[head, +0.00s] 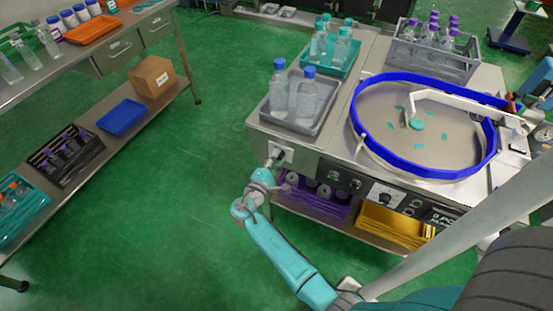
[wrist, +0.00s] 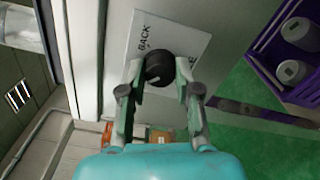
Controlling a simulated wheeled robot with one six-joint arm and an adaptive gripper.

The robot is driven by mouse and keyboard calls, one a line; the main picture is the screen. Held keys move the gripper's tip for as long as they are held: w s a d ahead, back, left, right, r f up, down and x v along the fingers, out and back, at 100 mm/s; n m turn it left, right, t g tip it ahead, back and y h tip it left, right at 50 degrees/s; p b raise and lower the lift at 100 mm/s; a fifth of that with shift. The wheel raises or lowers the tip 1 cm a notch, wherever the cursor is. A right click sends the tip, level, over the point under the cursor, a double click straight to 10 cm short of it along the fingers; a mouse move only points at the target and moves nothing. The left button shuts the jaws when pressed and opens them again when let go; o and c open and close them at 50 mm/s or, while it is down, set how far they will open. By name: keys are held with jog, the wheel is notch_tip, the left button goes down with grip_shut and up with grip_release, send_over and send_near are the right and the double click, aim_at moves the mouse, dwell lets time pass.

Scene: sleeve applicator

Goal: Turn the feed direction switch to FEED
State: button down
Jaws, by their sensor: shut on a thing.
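The feed direction switch is a round black knob (wrist: 157,66) on a white label plate (wrist: 178,32) that looks tilted in the wrist view. The plate reads BACK at its left; the lettering at its right is mostly hidden by a finger. In the head view the plate (head: 287,152) is at the left end of the machine's front. My gripper (wrist: 160,80) is shut on the knob, one finger on each side; the head view shows it (head: 274,160) at the plate. I cannot tell which word the knob points to.
The feeder machine (head: 340,150) carries a grey tray of bottles (head: 292,122), a teal tray (head: 345,68) and a blue-rimmed bowl (head: 440,172). Other knobs (head: 384,199) sit along the front panel. A purple crate (head: 318,205) is below. Green floor is open at left.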

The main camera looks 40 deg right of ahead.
dwell(0.4)
jog(key=c, duration=0.8)
grip_release()
jog(key=v, duration=1.2)
